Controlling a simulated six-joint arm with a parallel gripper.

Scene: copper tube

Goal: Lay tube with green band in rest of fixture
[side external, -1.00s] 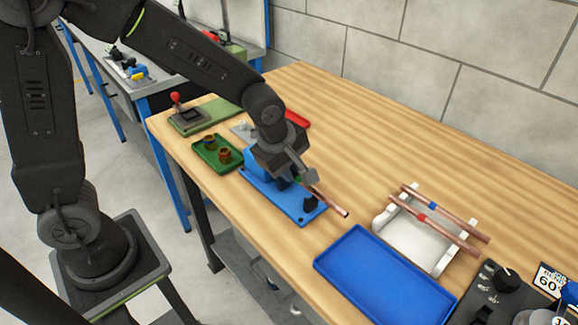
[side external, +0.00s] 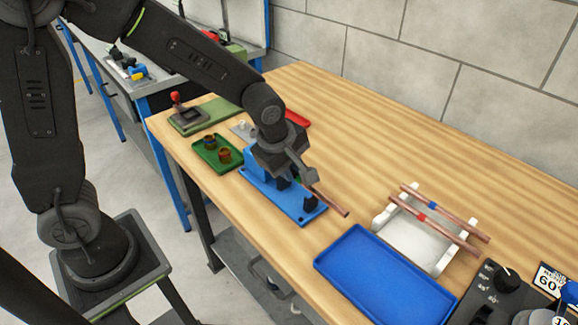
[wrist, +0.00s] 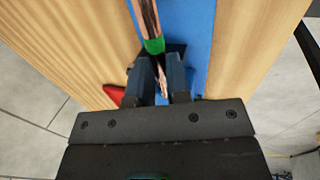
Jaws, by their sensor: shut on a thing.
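My gripper (side external: 297,180) is shut on the copper tube with the green band (side external: 331,203), over the blue fixture (side external: 284,203). In the wrist view the tube (wrist: 147,14) runs from the top edge down between the fingers of my gripper (wrist: 165,80). Its green band (wrist: 154,46) sits just beyond the fingertips. The fixture's blue base (wrist: 197,28) lies below and to the right of the tube there. In the side view the tube's free end points toward the lower right. My gripper hides the rest, and I cannot tell whether the tube touches it.
A white rack (side external: 435,250) holds tubes with a blue band (side external: 432,206) and a red band (side external: 422,217). An empty blue tray (side external: 385,275) lies in front of it. A green tray (side external: 205,142) with small copper parts stands left of the fixture.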

